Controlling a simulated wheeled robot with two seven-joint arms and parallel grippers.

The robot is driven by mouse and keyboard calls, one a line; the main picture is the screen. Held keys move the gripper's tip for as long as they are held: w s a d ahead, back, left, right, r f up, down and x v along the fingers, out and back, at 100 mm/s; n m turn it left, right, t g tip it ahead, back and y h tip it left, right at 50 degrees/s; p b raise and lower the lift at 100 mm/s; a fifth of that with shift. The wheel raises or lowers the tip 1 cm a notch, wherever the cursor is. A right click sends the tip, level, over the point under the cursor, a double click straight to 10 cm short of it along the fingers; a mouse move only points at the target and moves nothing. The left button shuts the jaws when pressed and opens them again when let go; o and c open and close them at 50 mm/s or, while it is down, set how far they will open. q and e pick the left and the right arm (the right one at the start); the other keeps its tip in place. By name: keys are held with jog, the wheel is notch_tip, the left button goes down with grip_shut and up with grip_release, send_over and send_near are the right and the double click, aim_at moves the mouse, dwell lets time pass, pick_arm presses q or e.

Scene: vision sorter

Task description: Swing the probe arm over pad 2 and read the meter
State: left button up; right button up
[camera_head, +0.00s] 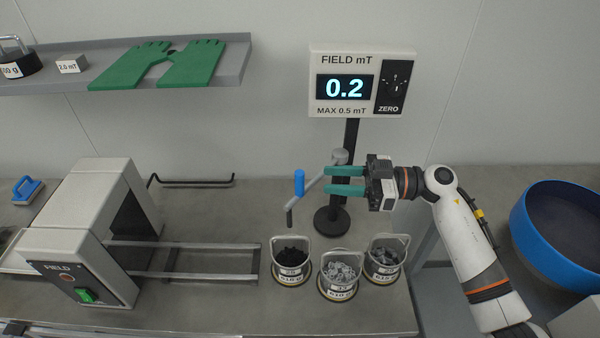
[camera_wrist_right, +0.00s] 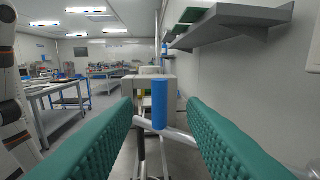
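The meter (camera_head: 355,80) on its post reads 0.2, marked FIELD mT and MAX 0.5 mT. The probe arm (camera_head: 309,186) is a grey bent bar reaching left from the stand, with a blue handle (camera_head: 299,183) upright on it and a dark tip hanging down behind the left bucket. My right gripper (camera_head: 328,180) is open, its green fingers pointing left toward the handle, apart from it. In the wrist view the blue handle (camera_wrist_right: 159,105) stands ahead, between the fingers in line. The pads are not clearly identifiable; bucket labels are too small to read surely. My left gripper is not in view.
Three small buckets stand at the bench front: one with dark pieces (camera_head: 291,274), two with grey pieces (camera_head: 340,283) (camera_head: 384,268). A FIELD machine (camera_head: 90,240) with rails is at left. A shelf (camera_head: 120,93) holds green gloves. A blue bowl (camera_head: 535,250) is at right.

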aim_at(300, 193)
jog(key=a, duration=0.2)
jog(key=a+p, duration=0.1)
jog(key=a, duration=0.4)
jog(key=shift+w+a, duration=0.25)
jog(key=shift+a, duration=0.1)
jog(key=shift+c, duration=0.6)
grip_shut()
